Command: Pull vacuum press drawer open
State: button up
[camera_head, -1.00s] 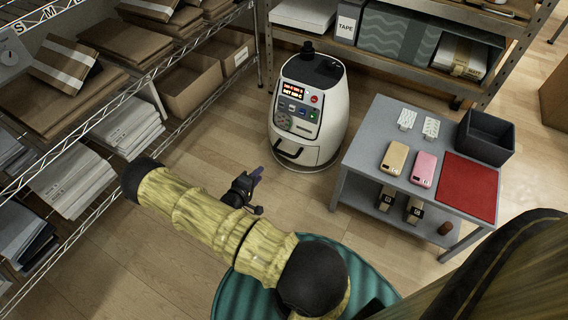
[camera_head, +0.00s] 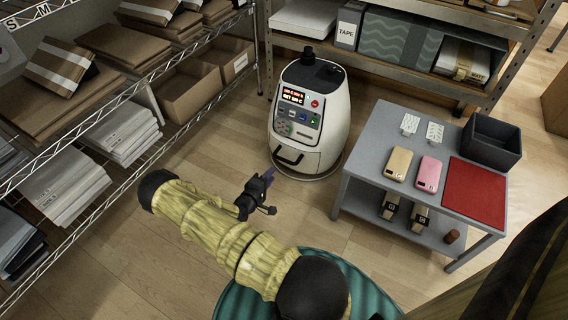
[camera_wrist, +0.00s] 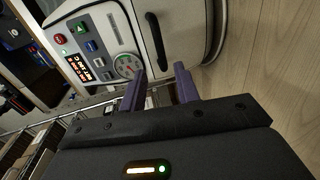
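The vacuum press (camera_head: 311,115) is a white rounded machine with a control panel, standing on the floor at upper middle in the head view. Its drawer (camera_head: 295,160) is low on the front, with a dark bar handle (camera_head: 289,155). In the wrist view the handle (camera_wrist: 156,41) lies beyond the fingertips, and the drawer front looks closed. My gripper (camera_head: 264,177) is in front of the press, apart from the handle. In the wrist view its two purple fingers (camera_wrist: 159,80) are spread with nothing between them.
A grey table (camera_head: 365,162) with phone cases, a red mat (camera_head: 477,192) and a dark bin (camera_head: 491,142) stands to the right of the press. Wire shelves (camera_head: 150,83) with boxes and bags line the left. Wooden floor is clear between.

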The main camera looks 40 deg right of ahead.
aim_at(284, 159)
jog(key=b+x, duration=0.5)
jog(key=x, duration=0.6)
jog(key=shift+w+d, duration=0.2)
jog(key=shift+d, duration=0.05)
grip_shut()
